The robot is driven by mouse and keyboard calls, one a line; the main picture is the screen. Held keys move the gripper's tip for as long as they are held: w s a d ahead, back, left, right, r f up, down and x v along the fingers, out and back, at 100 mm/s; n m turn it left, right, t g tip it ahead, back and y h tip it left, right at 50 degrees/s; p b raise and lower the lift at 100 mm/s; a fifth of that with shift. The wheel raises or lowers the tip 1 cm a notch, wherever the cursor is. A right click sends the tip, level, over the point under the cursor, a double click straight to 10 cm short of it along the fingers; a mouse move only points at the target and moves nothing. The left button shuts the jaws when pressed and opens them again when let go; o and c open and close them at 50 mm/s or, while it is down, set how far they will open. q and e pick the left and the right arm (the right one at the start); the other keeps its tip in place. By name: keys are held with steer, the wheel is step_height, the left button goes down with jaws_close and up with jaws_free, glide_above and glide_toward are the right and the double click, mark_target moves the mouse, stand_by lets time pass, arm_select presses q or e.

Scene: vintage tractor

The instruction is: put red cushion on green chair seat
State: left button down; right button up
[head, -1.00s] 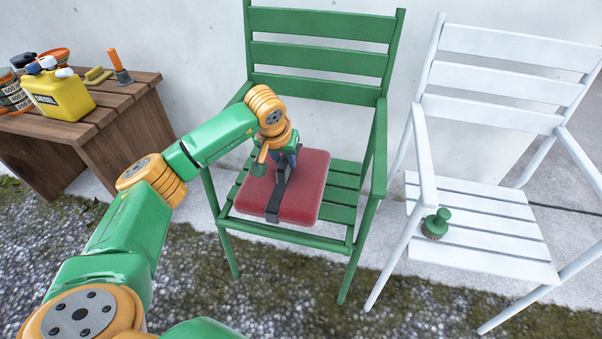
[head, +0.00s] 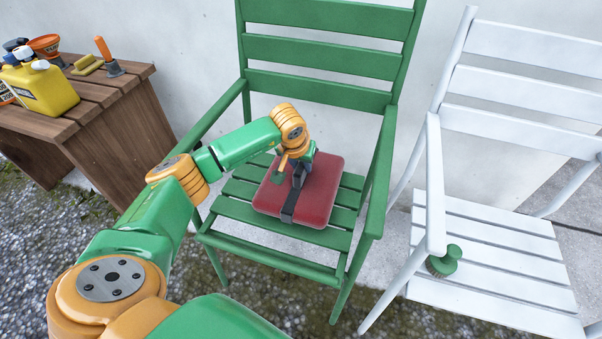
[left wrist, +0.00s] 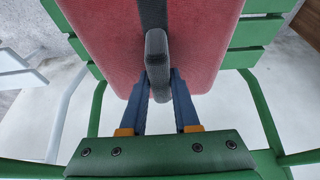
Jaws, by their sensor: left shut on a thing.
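The red cushion (head: 318,196) with a dark strap across it is at the seat of the green chair (head: 322,86). In the head view it lies over the seat slats; whether it rests on them or hovers just above, I cannot tell. My left gripper (head: 299,175) is above the cushion and shut on its dark strap. In the left wrist view the blue fingers (left wrist: 159,88) pinch a dark grip on the strap, with the red cushion (left wrist: 105,40) just beyond them. My right gripper is not in view.
The chair's armrests (head: 382,175) flank the seat. A white chair (head: 500,240) with a green-handled brush (head: 445,262) stands at the right. A wooden bench (head: 115,95) at the left holds a yellow can (head: 42,88) and tools. A wall stands behind.

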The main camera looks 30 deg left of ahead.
arm_select(q)
step_height(320, 180, down, 2)
steer(key=shift+f, duration=0.1)
steer(key=shift+f+b, duration=0.2)
steer(key=shift+b, duration=0.1)
steer(key=c, duration=0.6)
jaws_free()
steer(key=shift+c, duration=0.2)
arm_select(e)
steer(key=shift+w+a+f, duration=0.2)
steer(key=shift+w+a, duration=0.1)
arm_select(q)
steer(key=shift+r, duration=0.15)
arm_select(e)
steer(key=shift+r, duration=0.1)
arm_select(q)
steer(key=p+v, duration=0.2)
steer(key=v, duration=0.3)
steer(key=shift+w, duration=0.1)
steer(key=p+v, duration=0.1)
steer(key=v, duration=0.6)
steer(key=shift+s, duration=0.2)
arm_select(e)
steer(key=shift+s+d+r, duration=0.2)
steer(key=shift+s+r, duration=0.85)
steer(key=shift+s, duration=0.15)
